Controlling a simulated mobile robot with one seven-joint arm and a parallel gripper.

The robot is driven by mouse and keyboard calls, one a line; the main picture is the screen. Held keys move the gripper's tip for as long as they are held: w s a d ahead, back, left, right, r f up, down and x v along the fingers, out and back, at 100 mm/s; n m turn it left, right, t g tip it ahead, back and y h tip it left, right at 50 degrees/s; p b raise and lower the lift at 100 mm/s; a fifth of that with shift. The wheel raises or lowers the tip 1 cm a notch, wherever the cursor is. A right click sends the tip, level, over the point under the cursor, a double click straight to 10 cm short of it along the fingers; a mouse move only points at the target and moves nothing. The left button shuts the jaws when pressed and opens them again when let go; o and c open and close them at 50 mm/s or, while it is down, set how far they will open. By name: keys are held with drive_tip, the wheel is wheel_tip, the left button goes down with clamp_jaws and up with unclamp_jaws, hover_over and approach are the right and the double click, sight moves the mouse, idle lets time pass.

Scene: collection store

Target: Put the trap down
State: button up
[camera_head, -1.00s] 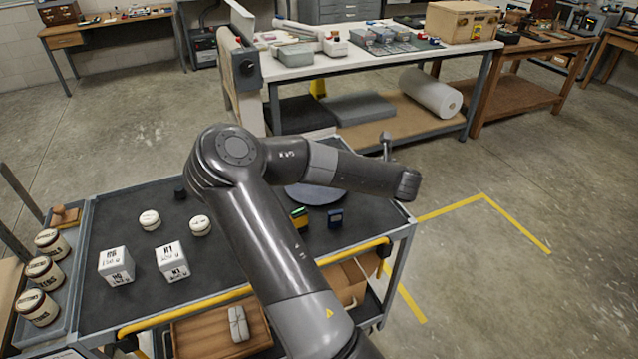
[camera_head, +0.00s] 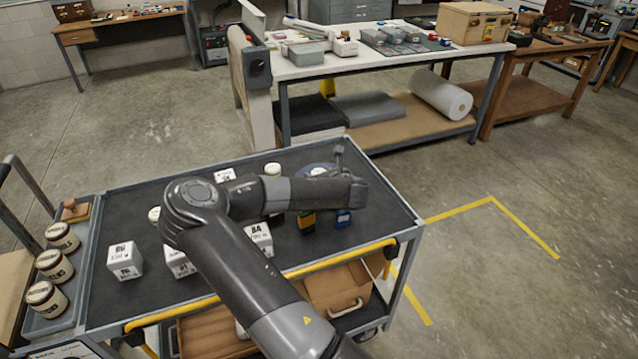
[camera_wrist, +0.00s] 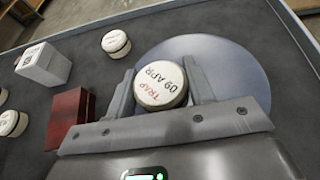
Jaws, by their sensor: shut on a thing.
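The trap (camera_wrist: 160,85) is a small round tub with a white lid marked "TRAP 09 APR" in the wrist view. My gripper (camera_wrist: 162,82) is shut on it, one finger on each side. A flat grey-blue round disc (camera_wrist: 225,62) lies behind and below the trap on the dark cart top. Whether the trap touches the disc cannot be told. In the head view my arm hides most of the gripper, and part of the disc (camera_head: 303,170) shows behind the arm.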

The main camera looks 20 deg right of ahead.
drive_tip(key=shift+f, duration=1.7)
drive_tip(key=shift+f, duration=0.1)
drive_tip(key=o, duration=0.9)
drive_tip(key=shift+o, duration=0.2)
